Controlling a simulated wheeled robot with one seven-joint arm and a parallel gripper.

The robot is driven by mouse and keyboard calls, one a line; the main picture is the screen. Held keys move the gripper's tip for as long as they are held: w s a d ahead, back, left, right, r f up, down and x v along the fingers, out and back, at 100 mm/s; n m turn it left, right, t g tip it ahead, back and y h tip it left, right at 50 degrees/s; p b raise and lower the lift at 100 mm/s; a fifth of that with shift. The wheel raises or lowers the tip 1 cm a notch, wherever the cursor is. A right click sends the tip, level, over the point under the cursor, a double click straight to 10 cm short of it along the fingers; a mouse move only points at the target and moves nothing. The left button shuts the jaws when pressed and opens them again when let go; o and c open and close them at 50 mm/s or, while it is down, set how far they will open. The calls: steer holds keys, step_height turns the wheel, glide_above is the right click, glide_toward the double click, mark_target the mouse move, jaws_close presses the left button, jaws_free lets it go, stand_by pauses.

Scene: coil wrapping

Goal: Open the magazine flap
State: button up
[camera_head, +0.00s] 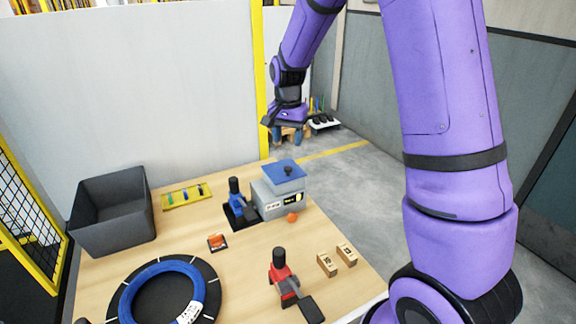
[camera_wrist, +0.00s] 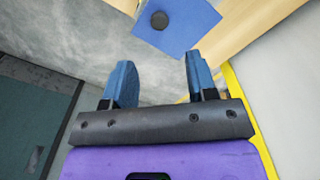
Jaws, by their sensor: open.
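The magazine (camera_head: 262,204) is a grey box with a white label and a yellow-and-black label, at the back right of the table. Its blue flap (camera_head: 275,181) lies over the top, with a black knob (camera_head: 287,171) on it. In the wrist view the flap (camera_wrist: 185,32) shows at the top, beyond my fingertips, with the knob (camera_wrist: 159,20) on it. My gripper (camera_head: 286,136) is above and behind the magazine in the head view, apart from the flap. In the wrist view its two blue fingers (camera_wrist: 158,70) are spread with nothing between them.
A red-handled device (camera_head: 282,276), wooden blocks (camera_head: 327,264), a blue coil (camera_head: 133,283), an orange item (camera_head: 217,241), a yellow tray (camera_head: 176,203) and a dark bin (camera_head: 113,236) share the table.

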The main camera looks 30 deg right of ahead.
mark_target(288, 167)
step_height(288, 167, down, 10)
steer(key=shift+r, duration=0.2)
steer(key=shift+c, duration=0.2)
jaws_close()
